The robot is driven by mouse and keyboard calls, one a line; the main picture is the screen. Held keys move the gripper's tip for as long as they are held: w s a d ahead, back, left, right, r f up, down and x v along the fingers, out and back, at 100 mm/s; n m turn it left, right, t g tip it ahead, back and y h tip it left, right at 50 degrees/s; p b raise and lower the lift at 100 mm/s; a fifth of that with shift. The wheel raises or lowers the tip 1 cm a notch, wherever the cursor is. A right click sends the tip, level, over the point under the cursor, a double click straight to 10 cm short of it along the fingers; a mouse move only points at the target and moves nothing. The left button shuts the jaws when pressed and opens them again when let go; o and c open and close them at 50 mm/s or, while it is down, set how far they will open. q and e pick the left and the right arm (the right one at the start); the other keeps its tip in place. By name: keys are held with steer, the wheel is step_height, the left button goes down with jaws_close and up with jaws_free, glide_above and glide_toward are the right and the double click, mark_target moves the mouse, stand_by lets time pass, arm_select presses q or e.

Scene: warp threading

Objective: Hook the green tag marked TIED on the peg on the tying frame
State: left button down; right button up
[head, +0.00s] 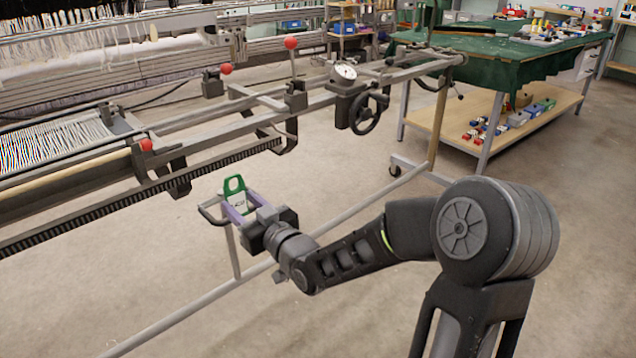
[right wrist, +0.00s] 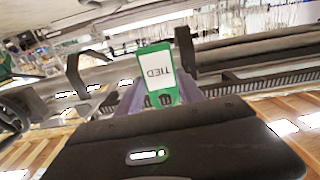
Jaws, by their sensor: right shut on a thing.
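The green tag (head: 233,186) is held up in front of the tying frame (head: 205,125), a long metal rail assembly with red knobs. My right gripper (head: 238,207) is shut on the tag's lower end. In the right wrist view the tag (right wrist: 154,64) shows a white label reading TIED, upside down, between the purple fingers (right wrist: 160,98). The tag looks apart from the frame in the head view. Dark brackets on the frame stand behind it, one at the left in the wrist view (right wrist: 85,72); I cannot tell which part is the peg. My left gripper is out of view.
A handwheel (head: 368,110) and dial (head: 345,72) sit on the frame. A green-covered table (head: 500,62) stands at the back right.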

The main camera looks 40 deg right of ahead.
steer(key=s+d+r+m+g+h, duration=0.1)
steer(key=d+h, duration=0.3)
steer(key=d, duration=0.5)
steer(key=s+d+r+m+h, duration=0.2)
steer(key=d+r+m+h, duration=0.1)
steer(key=d, duration=0.6)
steer(key=shift+r+m+g+h, duration=0.15)
steer(key=shift+m+g+h, duration=0.25)
steer(key=shift+m+h, duration=0.3)
steer(key=shift+w, duration=0.1)
steer(key=w+f, duration=0.2)
steer(key=w, duration=0.7)
steer(key=shift+w+a+p, duration=0.3)
steer(key=shift+a+p, duration=0.05)
steer(key=shift+p, duration=0.05)
steer(key=o, duration=1.4)
